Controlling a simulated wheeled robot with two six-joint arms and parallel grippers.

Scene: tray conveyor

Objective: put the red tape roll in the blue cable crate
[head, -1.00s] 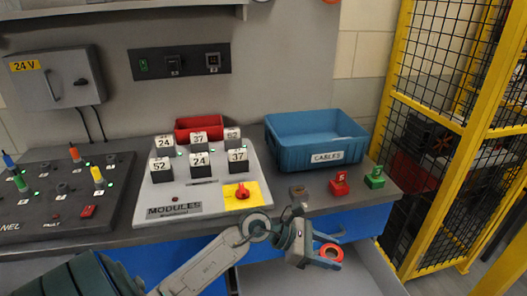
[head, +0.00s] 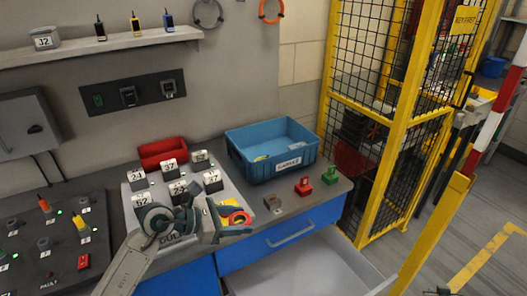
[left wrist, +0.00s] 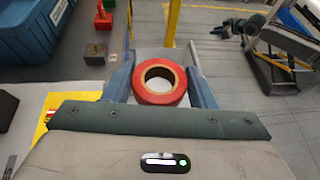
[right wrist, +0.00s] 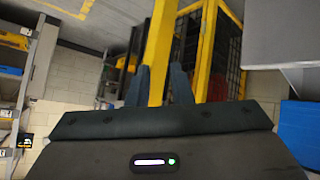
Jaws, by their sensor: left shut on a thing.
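The red tape roll (head: 237,211) is held between the fingers of my left gripper (head: 236,222), above the front of the bench near the modules board. In the left wrist view the red roll (left wrist: 160,98) sits between both fingers, its round hole facing the camera. The blue cable crate (head: 252,172), labelled CABLES, stands on the bench behind and to the right of the left gripper. Part of the crate (left wrist: 22,38) shows at the upper left of the left wrist view. My right gripper (right wrist: 160,75) shows only in its wrist view, fingers apart and empty.
Small red (head: 303,188) and green (head: 331,176) blocks stand in front of the crate's right side. A red bin (head: 163,151) stands left of it. An open drawer (head: 310,272) juts out below the bench. A yellow mesh fence (head: 393,130) stands at the right.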

